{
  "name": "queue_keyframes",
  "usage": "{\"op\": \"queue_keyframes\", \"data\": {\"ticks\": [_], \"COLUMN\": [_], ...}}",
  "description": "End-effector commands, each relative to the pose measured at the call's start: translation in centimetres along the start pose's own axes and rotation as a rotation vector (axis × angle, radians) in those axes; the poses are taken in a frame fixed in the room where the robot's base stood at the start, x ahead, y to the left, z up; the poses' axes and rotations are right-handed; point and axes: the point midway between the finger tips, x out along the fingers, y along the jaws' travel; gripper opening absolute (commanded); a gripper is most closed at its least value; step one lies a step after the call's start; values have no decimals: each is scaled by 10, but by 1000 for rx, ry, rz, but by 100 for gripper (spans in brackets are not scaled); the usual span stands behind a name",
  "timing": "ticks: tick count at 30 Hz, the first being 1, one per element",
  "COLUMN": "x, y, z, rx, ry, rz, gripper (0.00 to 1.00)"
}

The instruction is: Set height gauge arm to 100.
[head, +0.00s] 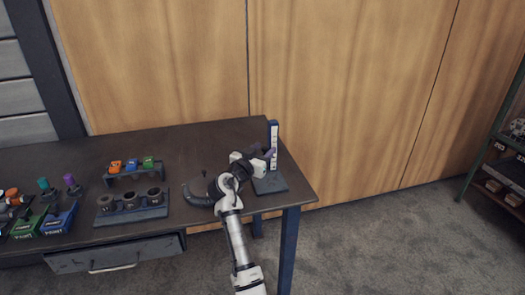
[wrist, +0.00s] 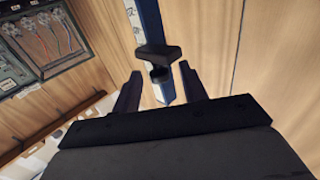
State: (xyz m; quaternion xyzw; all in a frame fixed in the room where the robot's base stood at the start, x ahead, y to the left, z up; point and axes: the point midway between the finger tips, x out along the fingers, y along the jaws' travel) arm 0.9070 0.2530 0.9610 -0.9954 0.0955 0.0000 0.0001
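The height gauge (head: 274,147) stands upright at the right end of the table, a blue column with a white scale on a dark flat base (head: 270,184). In the wrist view its column (wrist: 149,22) rises at the top centre. The dark gauge arm (wrist: 157,53) sits on the column with a small round part below it. My gripper (wrist: 160,72) is open, one finger on each side of the gauge arm with visible gaps. In the head view my gripper (head: 262,153) is in front of the column and hides the gauge arm. The scale numbers are too small to read.
A wooden wall (head: 345,90) stands behind. A shelf (head: 500,150) is at far right.

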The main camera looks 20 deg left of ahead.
Motion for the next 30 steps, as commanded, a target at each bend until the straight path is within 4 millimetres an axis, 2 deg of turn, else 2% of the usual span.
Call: {"op": "queue_keyframes", "data": {"ticks": [1, 9, 10, 17, 24, 30], "x": [0, 0, 0, 0, -1, -1], "y": [0, 0, 0, 0, -1, -1], "z": [0, 0, 0, -2, -34, -36], "rx": [0, 0, 0, 0, 2, 1], "ry": [0, 0, 0, 0, 4, 2], "rz": [0, 0, 0, 0, -2, -1], "gripper": [38, 2, 0, 0, 0, 0]}}
